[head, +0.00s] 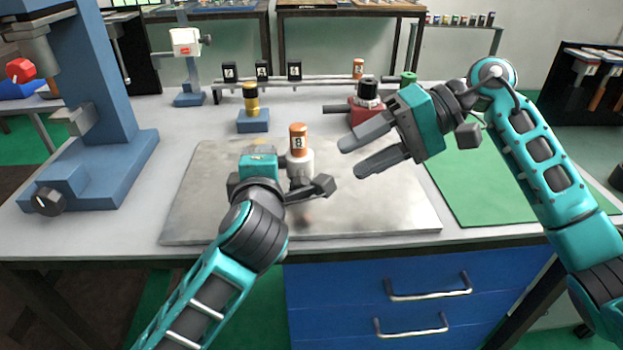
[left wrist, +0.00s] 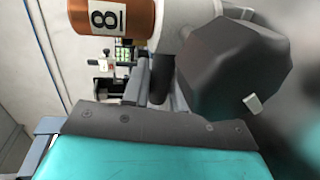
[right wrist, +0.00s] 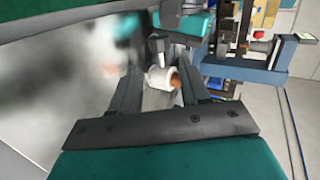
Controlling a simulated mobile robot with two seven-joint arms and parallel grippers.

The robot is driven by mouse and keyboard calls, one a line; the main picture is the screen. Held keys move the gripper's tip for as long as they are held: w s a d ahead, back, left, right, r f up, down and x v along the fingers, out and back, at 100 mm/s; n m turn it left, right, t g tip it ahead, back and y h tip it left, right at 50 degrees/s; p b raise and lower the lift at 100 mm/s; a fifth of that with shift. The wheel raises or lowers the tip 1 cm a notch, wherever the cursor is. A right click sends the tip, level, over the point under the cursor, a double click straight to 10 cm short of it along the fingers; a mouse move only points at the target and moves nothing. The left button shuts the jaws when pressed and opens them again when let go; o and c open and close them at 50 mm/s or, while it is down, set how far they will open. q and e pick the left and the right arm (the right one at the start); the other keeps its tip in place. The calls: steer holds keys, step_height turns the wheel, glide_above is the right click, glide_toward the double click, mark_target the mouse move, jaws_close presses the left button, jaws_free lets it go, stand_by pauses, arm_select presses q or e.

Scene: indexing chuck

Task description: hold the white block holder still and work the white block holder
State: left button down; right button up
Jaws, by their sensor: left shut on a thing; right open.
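The white block holder (head: 299,166) stands on the metal plate with a copper cylinder (head: 298,139) marked 8 upright in its top. The holder and cylinder also show in the left wrist view (left wrist: 185,14) and between the fingers in the right wrist view (right wrist: 159,77). My left gripper (head: 301,190) is shut on the holder low down; its fingers partly hide the holder's lower part. My right gripper (head: 352,157) is open and empty, to the right of the holder, its fingers pointing toward it and apart from it.
The metal plate (head: 390,215) is mostly clear. Behind it stand a brass piece on a blue block (head: 253,122), a red fixture (head: 366,112) and a rail with black numbered blocks (head: 262,71). A blue press (head: 95,130) is at left and a green mat (head: 480,190) at right.

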steer(key=x, duration=0.9)
steer(key=shift+d+f, duration=0.1)
steer(key=shift+c, duration=0.4)
steer(key=c, duration=0.7)
steer(key=shift+r+h, duration=0.2)
steer(key=shift+h, duration=0.6)
steer(key=o, duration=0.8)
steer(key=v, duration=1.2)
steer(key=shift+s+r, duration=0.1)
